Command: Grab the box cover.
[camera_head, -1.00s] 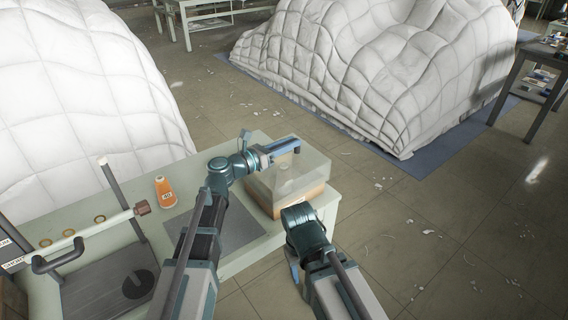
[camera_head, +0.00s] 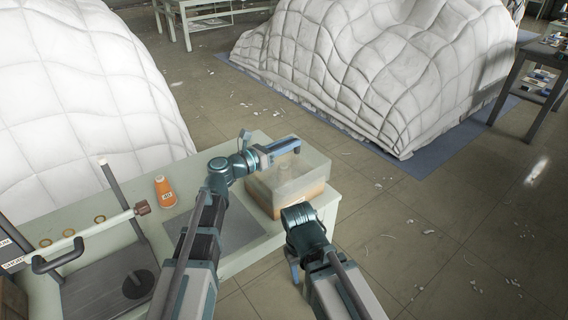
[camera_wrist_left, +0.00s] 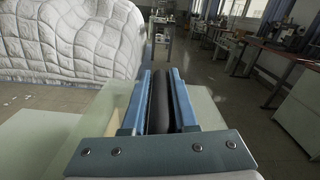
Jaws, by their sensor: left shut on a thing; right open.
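The box cover (camera_head: 262,183) is a clear, see-through cover over a tan-bottomed box (camera_head: 296,204) at the right end of the pale table. My left gripper (camera_head: 294,147) is at the top of the cover, its blue fingers reaching over it. In the left wrist view my left gripper (camera_wrist_left: 161,82) is shut on a dark upright piece (camera_wrist_left: 162,108), which looks like the cover's handle. The pale green cover (camera_wrist_left: 203,108) shows beside the fingers there. My right gripper (camera_head: 294,268) is in front of the box, low by the table edge, open and mostly hidden by its wrist.
An orange bottle (camera_head: 165,191) and a grey mat (camera_head: 222,232) lie on the table (camera_head: 240,262), left of the box. A stand with a rod (camera_head: 122,200) is at far left. Large white quilted heaps (camera_head: 370,75) stand behind. The floor at right is open.

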